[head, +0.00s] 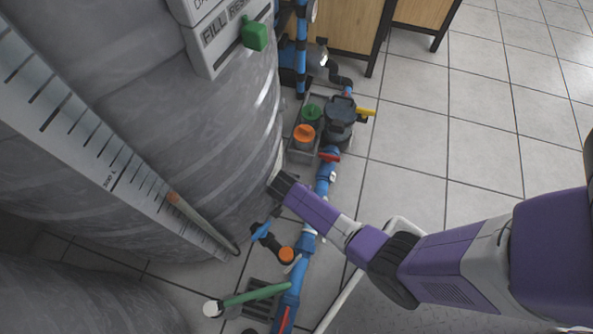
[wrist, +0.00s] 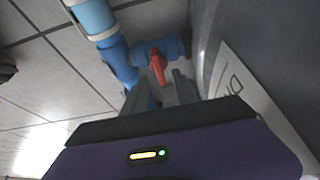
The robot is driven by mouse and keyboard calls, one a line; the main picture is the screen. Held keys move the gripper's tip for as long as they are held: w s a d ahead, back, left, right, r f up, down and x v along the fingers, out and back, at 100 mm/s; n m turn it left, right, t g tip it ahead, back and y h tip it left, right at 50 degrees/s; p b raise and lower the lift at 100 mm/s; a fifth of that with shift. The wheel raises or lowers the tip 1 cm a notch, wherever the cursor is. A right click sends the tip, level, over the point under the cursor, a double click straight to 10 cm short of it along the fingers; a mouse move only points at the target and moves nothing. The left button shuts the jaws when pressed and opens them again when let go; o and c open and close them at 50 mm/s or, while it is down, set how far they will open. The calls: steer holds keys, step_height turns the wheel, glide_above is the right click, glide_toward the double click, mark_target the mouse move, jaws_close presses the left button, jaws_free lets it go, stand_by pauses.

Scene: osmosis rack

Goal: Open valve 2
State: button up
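In the wrist view a blue valve with a red lever handle (wrist: 158,67) sits on a short branch between a blue pipe (wrist: 112,55) and the grey tank wall. No readable number marks it, so I cannot tell if it is valve 2. My gripper (wrist: 161,92) points at it, fingers apart, with the red handle just past the fingertips; contact cannot be told. In the head view my gripper (head: 281,187) is beside the large tank, low down, hiding what lies behind it. Other red handles show on the blue pipe, one above my gripper (head: 329,155) and one at the bottom (head: 285,318).
The large grey tank (head: 130,90) fills the left, with a scale strip and a green-handled FILL panel (head: 228,40). A pump (head: 340,115) with a yellow handle (head: 366,112) stands beyond. Tiled floor (head: 480,120) is open at right.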

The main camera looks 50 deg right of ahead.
steer(key=shift+b+x, duration=0.7)
steer(key=shift+x, duration=0.95)
jaws_close()
